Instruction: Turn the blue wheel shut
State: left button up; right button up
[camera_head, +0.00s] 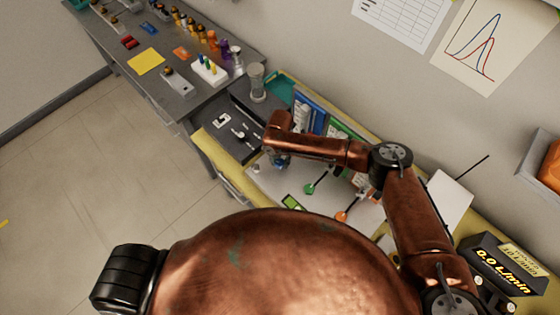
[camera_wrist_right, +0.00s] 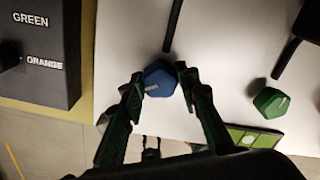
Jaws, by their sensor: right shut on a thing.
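The blue wheel (camera_wrist_right: 160,78) is a small faceted knob on a dark stem, over the pale panel in the right wrist view. My right gripper (camera_wrist_right: 161,83) has a dark finger on each side of it and is shut on it. In the head view my right gripper (camera_head: 279,160) is at the left part of the panel, and it and the arm mostly hide the blue wheel. My left gripper is in neither view.
A green wheel (camera_wrist_right: 271,102) stands right of the blue one, and an orange wheel (camera_head: 341,216) is farther along the panel. A dark block (camera_wrist_right: 38,45) labelled GREEN and ORANGE lies to the left. A flow display (camera_head: 500,266) stands at lower right.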

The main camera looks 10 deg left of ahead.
jog(key=shift+s+m, duration=0.15)
jog(key=shift+m, duration=0.25)
jog(key=shift+m+p, duration=0.3)
jog(key=m+p, duration=0.2)
jog(key=m, duration=0.3)
jog(key=shift+s+a, duration=0.1)
jog(key=m+p, duration=0.1)
jog(key=m, duration=0.2)
jog(key=shift+m+p, duration=0.3)
jog(key=shift+p, duration=0.05)
jog(key=m+p, duration=0.1)
jog(key=m, duration=0.2)
jog(key=shift+r+m+p, duration=0.1)
jog(key=shift+m+p, duration=0.2)
jog(key=shift+p, duration=0.05)
jog(key=m+p, duration=0.2)
jog(key=m, duration=0.2)
jog(key=shift+a+m, duration=0.1)
jog(key=shift+m, duration=0.2)
jog(key=shift+m+p, duration=0.85)
jog(key=shift+m, duration=1.35)
